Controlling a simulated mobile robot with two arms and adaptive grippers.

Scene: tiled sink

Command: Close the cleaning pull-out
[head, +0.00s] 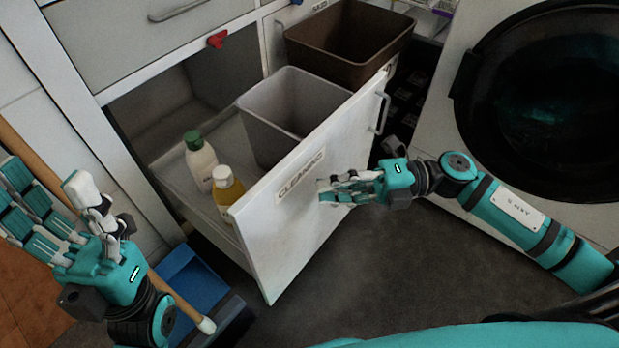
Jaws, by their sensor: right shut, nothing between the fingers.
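The cleaning pull-out stands open, its white front panel (300,220) swung out toward me at an angle in the picture. The panel carries a label reading CLEANING (301,174) and a metal handle (381,110) near its far end. My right gripper (325,190) is shut and empty, its fingertips at the outer face of the panel beside the label. Whether they touch it is hard to tell. My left gripper (62,215) is open and empty, at the left, apart from the pull-out.
The pull-out holds a grey bin (270,140), a green-capped white bottle (201,165) and a yellowish bottle (226,195). A brown bin (350,40) stands behind. A washing machine (445,110) stands right.

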